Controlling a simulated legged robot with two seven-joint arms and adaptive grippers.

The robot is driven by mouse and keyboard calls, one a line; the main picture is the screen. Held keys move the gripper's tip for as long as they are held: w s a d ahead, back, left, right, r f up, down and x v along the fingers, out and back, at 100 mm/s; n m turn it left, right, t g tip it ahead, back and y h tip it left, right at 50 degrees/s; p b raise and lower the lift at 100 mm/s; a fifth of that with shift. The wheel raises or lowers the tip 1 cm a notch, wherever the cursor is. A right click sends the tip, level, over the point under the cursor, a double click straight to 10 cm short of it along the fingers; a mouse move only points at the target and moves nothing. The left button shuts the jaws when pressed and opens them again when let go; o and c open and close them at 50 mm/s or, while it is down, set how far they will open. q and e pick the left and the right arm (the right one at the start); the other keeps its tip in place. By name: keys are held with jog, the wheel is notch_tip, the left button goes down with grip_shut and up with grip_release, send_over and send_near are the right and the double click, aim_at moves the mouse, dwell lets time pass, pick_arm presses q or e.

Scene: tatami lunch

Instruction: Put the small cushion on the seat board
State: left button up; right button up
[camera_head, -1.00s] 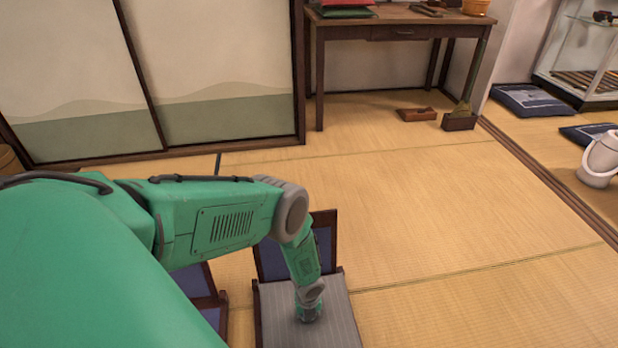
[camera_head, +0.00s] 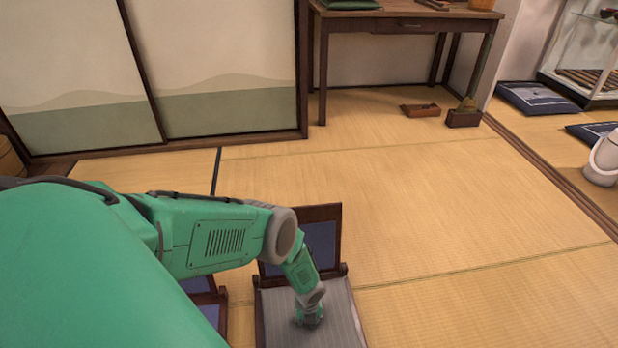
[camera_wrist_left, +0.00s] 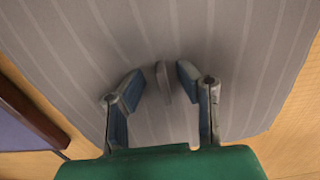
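A grey, finely striped cushion (camera_head: 338,312) lies flat on a low legless chair in the head view, at the bottom middle. It covers the seat board, whose surface is hidden. The chair's backrest (camera_head: 322,243) is blue in a dark wood frame, behind the cushion. My left gripper (camera_head: 308,322) points down at the cushion. In the wrist view its two fingers (camera_wrist_left: 160,82) stand apart over the striped cushion (camera_wrist_left: 250,60). A thin grey upright tab (camera_wrist_left: 163,84) is between them, with gaps visible on both sides.
A second low chair (camera_head: 205,295) is partly hidden behind my left arm. A wooden desk (camera_head: 400,27) stands at the back, with small wooden items (camera_head: 420,110) on the floor near it. Dark blue floor cushions (camera_head: 538,98) lie at right. The tatami between is clear.

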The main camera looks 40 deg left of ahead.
pick_arm(q)
jog(key=shift+a, duration=0.1)
jog(key=shift+d+r, duration=0.1)
jog(key=shift+d, duration=0.15)
jog(key=shift+r, duration=0.1)
notch_tip(320, 180, up, 11)
jog(key=p, duration=0.7)
jog(key=s+d+r+n+h, duration=0.2)
jog(key=s+d+r+n, duration=0.65)
jog(key=r+n, duration=0.35)
jog(key=s+a+r+n+y, duration=0.1)
jog(key=s+r+n, duration=0.3)
jog(key=r+n, duration=0.2)
jog(key=s+a+r+n+y, duration=0.1)
jog(key=s+r+n, duration=0.4)
jog(key=r, duration=0.5)
jog(key=shift+s+a+n+t, duration=0.3)
jog(key=shift+a+n, duration=0.2)
jog(key=shift+n, duration=0.5)
